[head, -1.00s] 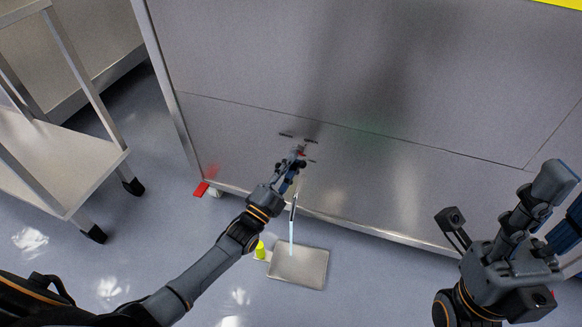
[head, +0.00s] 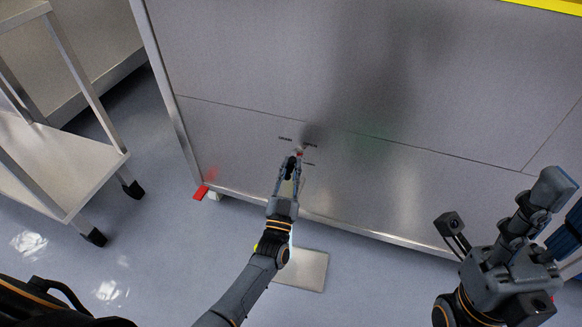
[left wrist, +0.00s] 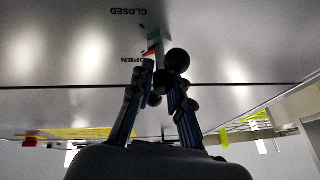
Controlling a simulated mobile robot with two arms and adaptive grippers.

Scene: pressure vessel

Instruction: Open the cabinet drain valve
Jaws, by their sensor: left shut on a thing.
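The drain valve (head: 299,153) is a small fitting with a red part, low on the steel cabinet front (head: 240,135). In the left wrist view its red lever (left wrist: 152,51) shows near the fingertips, with upside-down CLOSED and OPEN labels on the panel. My left gripper (head: 291,163) is at the valve, shut on the lever; the fingers partly hide it. In the left wrist view the gripper (left wrist: 160,75) reaches up to the panel. A pale blue streak (head: 291,236), like a water stream, shows beside my left arm. My right gripper (head: 535,215) is away at the right, its jaws unclear.
A shallow metal tray (head: 306,271) lies on the floor below the valve, partly behind my left arm. A steel trolley (head: 60,160) stands at the left. A red piece (head: 200,192) lies at the cabinet's lower left corner. Open floor lies left of my arm.

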